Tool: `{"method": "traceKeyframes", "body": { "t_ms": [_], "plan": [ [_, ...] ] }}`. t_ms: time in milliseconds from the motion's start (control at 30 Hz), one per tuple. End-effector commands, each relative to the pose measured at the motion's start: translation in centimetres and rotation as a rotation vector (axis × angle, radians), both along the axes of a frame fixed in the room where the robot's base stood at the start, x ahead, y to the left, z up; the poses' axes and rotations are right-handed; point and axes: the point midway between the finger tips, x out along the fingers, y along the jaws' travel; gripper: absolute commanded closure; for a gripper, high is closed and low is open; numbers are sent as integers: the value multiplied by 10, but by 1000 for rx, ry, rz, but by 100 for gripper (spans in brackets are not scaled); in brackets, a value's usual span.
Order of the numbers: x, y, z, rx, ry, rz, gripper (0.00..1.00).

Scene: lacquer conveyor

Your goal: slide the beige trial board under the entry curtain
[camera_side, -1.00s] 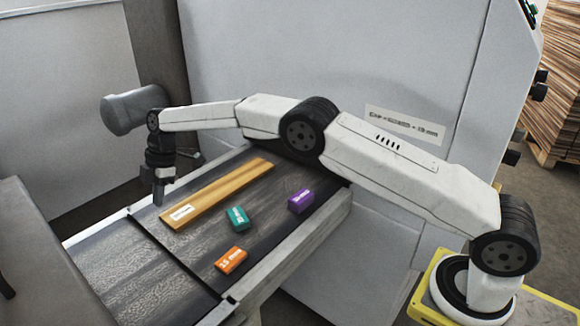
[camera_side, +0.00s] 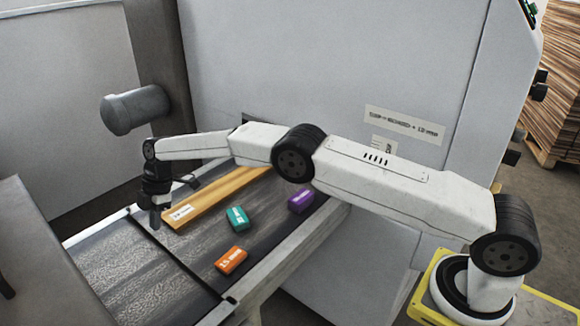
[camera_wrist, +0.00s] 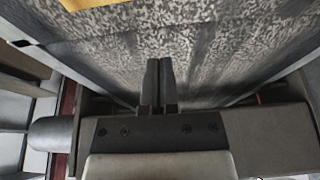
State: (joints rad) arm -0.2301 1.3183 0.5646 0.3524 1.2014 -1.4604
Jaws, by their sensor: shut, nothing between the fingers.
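The beige trial board (camera_side: 215,195) lies flat on the belt, its white-labelled end at the lower left and its far end hidden behind my arm. A corner of it shows at the top left of the wrist view (camera_wrist: 95,3). My gripper (camera_side: 156,228) points down just to the left of the labelled end. Its fingers are shut and empty, and side by side in the wrist view (camera_wrist: 160,62). They look apart from the board. The entry curtain is hidden behind my arm; only a dark bit of the machine's opening (camera_side: 248,119) shows.
A teal block (camera_side: 236,218), a purple block (camera_side: 301,200) and an orange block (camera_side: 231,261) lie to the right of the board. The belt (camera_side: 150,285) is bare toward the lower left. A grey cylinder (camera_side: 135,109) sticks out behind my wrist.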

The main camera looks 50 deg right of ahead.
Motion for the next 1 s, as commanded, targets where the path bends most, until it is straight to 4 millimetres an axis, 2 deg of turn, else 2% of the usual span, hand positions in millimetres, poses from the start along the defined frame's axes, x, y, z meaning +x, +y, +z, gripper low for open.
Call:
{"method": "traceKeyframes", "body": {
  "t_ms": [100,367,800,1000],
  "plan": [
    [-1,5,-16,0,1,0,100],
    [0,12,-37,0,0,-1,100],
    [0,-20,-36,0,0,-2,100],
    [0,-27,-36,0,1,-2,100]
  ]
}}
